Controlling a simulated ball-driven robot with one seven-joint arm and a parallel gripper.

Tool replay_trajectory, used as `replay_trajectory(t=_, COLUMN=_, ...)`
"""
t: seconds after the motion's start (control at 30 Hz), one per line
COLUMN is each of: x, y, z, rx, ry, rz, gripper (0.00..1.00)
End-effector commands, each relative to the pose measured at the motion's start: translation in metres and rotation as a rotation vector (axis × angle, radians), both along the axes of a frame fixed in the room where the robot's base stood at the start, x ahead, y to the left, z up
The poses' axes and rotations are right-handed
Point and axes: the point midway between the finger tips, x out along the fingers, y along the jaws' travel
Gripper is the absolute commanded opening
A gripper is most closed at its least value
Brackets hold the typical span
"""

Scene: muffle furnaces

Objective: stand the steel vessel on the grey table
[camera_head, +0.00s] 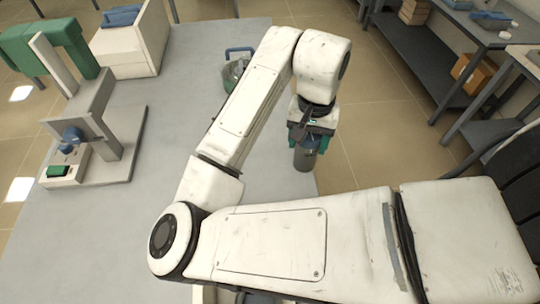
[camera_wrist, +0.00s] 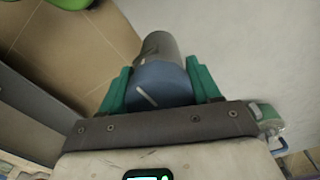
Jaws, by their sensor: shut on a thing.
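The steel vessel (camera_head: 305,159) is a grey cylinder held below my gripper (camera_head: 309,142) at the right edge of the grey table (camera_head: 175,110). In the wrist view, the vessel (camera_wrist: 157,47) has a blue top with a pale mark and sits between the two green fingers of my gripper (camera_wrist: 160,72), which are shut on it. The pale tabletop (camera_wrist: 240,40) lies to its right and floor tiles to its left. The vessel looks roughly upright in the head view. I cannot tell whether its base touches the table.
A grey stand with a blue knob (camera_head: 92,130) and a white box (camera_head: 130,45) are at the left. The table's middle is clear. Shelved benches (camera_head: 420,55) stand beyond the floor gap.

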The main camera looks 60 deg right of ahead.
Motion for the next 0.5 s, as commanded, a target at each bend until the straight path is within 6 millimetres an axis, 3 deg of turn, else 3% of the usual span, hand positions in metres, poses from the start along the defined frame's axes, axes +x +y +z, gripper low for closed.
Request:
replay_trajectory(t=0.17, x=0.038, y=0.006, z=-0.016, rx=0.004, ry=-0.001, rz=0.006, gripper=0.04)
replay_trajectory(t=0.3, x=0.056, y=0.008, z=-0.040, rx=0.003, ry=0.000, rz=0.005, gripper=0.04)
replay_trajectory(t=0.5, x=0.074, y=0.009, z=-0.062, rx=0.001, ry=-0.002, rz=0.001, gripper=0.04)
